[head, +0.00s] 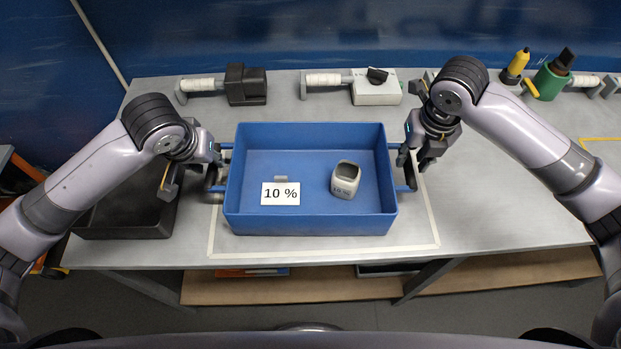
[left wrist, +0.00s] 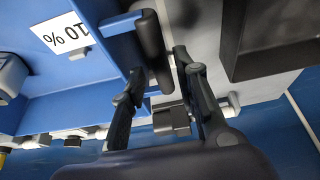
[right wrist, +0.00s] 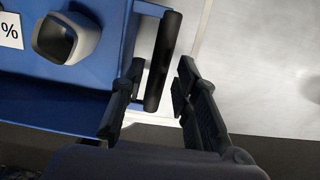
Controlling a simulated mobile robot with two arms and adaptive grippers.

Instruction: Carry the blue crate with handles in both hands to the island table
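The blue crate (head: 310,224) sits level on the grey table, inside a pale outlined rectangle. It has a dark bar handle on each short side. A white "10 %" card (head: 280,194) and a pale cup (head: 345,180) with a dark inside are in it. My left gripper (left wrist: 158,62) is open at the left handle (left wrist: 152,50), with the bar between its fingers. My right gripper (right wrist: 160,62) is open at the right handle (right wrist: 165,50), the bar between its fingers with gaps on both sides. The island table cannot be made out.
A black tray (head: 125,222) stands close to the crate's left side. A black device (head: 245,84) and a white box (head: 376,92) stand behind the crate. A green container (head: 551,82) and a yellow bottle (head: 517,64) are at the back right. The table right of the crate is clear.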

